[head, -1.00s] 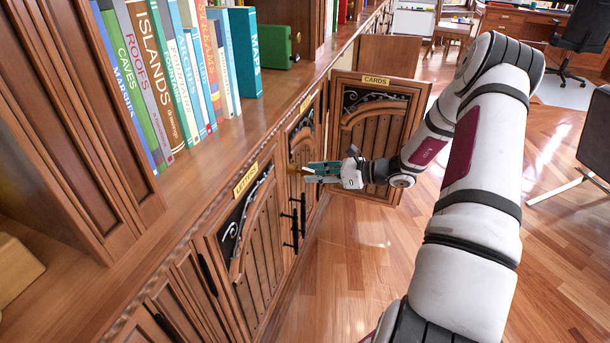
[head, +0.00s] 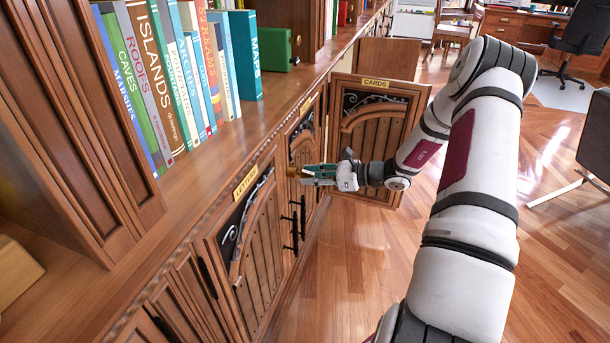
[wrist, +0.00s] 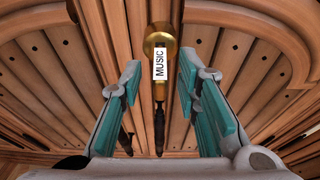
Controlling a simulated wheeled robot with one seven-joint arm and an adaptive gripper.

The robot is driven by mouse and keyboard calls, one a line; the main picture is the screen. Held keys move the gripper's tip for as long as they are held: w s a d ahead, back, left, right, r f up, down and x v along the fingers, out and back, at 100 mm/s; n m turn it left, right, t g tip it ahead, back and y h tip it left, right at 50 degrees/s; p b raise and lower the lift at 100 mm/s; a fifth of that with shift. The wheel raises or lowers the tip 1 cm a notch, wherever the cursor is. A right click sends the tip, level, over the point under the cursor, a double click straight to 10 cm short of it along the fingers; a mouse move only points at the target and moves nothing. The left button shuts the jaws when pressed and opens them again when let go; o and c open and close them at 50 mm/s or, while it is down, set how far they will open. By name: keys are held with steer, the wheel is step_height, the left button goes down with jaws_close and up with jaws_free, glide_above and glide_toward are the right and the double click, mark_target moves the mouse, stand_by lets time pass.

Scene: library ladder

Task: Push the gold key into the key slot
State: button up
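In the wrist view, a round gold piece (wrist: 160,38), which looks like the gold key's head, is on the wooden cabinet front between my fingers. A white tag (wrist: 160,64) reading MUSIC covers part of it. In the head view it shows as a small gold spot (head: 292,171) at my fingertips. My gripper (wrist: 161,78) is open, with one teal pad on each side of the gold piece and a gap to both. It also shows in the head view (head: 303,174). The key slot and the key's shaft cannot be made out.
A cabinet door labelled CARDS (head: 375,135) stands open beyond my gripper. A door labelled LETTERS (head: 250,245) is closed on the near side. Black handles (head: 303,222) stick out below my gripper. Books (head: 185,75) stand on the counter. The floor (head: 350,270) is clear.

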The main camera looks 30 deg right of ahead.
jaws_close()
steer(key=shift+s+d+f, duration=0.1)
steer(key=shift+s+d, duration=0.4)
steer(key=shift+s, duration=0.15)
steer(key=shift+s+d, duration=0.2)
steer(key=shift+s, duration=0.1)
steer(key=shift+s+d+f, duration=0.15)
steer(key=shift+s+d, duration=0.45)
steer(key=shift+s, duration=0.15)
steer(key=shift+s+d+f+p, duration=0.1)
steer(key=shift+s+d+p, duration=0.2)
steer(key=shift+s+d, duration=0.15)
steer(key=shift+s, duration=0.15)
